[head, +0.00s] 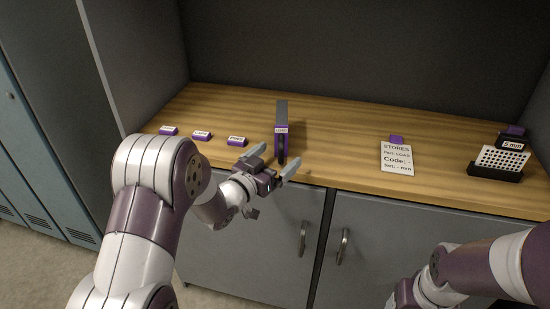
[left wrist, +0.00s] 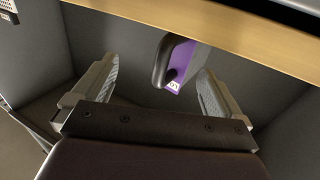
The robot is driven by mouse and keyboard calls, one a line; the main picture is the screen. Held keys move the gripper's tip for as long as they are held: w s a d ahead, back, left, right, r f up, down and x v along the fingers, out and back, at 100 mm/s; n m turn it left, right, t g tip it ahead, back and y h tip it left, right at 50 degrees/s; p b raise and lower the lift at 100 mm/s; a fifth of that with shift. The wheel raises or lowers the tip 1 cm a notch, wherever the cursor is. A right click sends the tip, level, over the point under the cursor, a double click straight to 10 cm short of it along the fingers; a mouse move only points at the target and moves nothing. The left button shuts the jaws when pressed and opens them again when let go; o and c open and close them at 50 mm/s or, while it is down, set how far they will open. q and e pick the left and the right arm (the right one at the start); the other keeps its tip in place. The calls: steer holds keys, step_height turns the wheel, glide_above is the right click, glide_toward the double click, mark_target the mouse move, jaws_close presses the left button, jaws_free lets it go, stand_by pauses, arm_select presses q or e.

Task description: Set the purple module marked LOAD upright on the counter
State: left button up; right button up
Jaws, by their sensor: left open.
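A narrow grey and purple module (head: 281,112) is at the front of the counter (head: 340,135), its end face towards me. That face carries a small white label and a black handle. My right gripper (head: 405,295) is partly visible, fingers unclear.
Several small purple labelled blocks (head: 202,135) lie on the left of the counter. A STORES card (head: 397,157) reading "Part: LOAD" stands right of centre. A black tray holding a perforated white plate (head: 502,158) and a "5 mm" block (head: 512,142) are at right. Cabinet doors (head: 250,255) are below.

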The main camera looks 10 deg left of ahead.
stand_by(0.5)
arm_select(q)
steer(key=v, duration=0.8)
steer(key=shift+p, duration=0.35)
stand_by(0.4)
steer(key=v, duration=1.2)
steer(key=shift+s, duration=0.35)
steer(key=shift+a, duration=0.1)
stand_by(1.0)
